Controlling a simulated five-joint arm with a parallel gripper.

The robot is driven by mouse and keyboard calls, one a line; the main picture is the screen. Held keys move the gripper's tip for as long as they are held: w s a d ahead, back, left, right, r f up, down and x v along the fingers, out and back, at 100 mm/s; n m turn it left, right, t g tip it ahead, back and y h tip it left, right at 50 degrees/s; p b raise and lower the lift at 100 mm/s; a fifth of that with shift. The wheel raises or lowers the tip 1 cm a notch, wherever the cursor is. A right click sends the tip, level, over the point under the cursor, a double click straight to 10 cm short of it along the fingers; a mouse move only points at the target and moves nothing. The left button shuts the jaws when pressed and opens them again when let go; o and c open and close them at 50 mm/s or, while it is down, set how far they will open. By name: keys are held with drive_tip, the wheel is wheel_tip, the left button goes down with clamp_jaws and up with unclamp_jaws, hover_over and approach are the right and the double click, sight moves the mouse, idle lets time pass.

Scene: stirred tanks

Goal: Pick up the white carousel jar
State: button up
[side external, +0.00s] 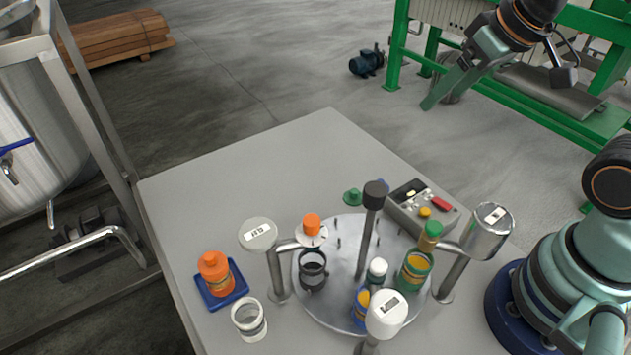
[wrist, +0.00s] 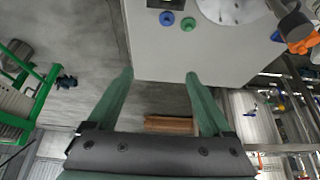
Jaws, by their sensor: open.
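The white jar (side external: 249,320) stands upright on the grey table, just outside the round carousel plate (side external: 339,310), at its lower left in the side view. It looks open at the top, with a dark band or label on its side. My gripper (side external: 432,104) is high at the upper right, beyond the table's far edge and well away from the jar, with nothing in it. In the wrist view my gripper (wrist: 160,75) has its two green fingers spread wide and empty. I cannot make out the white jar in that view.
The carousel carries a dark jar (side external: 312,271), a blue jar (side external: 361,310) and a green jar (side external: 414,272), with posts and heads around them. An orange bottle (side external: 215,276) sits in a blue tray (side external: 236,289). A control box (side external: 421,211) stands behind. The table's far left is clear.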

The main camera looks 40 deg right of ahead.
drive_tip(key=shift+o, duration=0.4)
drive_tip(key=w+a+n+g+y, duration=0.1)
drive_tip(key=w+a+n, duration=0.1)
drive_tip(key=a+n, duration=0.15)
drive_tip(key=w+a+n+g, duration=0.1)
drive_tip(key=w+a+n, duration=0.15)
drive_tip(key=a, duration=0.25)
drive_tip(key=n+g+h, duration=0.1)
drive_tip(key=n+g, duration=0.3)
drive_tip(key=n, duration=1.2)
hover_over(247, 311)
wheel_tip(247, 311, down, 9)
wheel_tip(247, 311, down, 12)
drive_tip(key=shift+r, duration=0.1)
drive_tip(key=shift+c, duration=0.3)
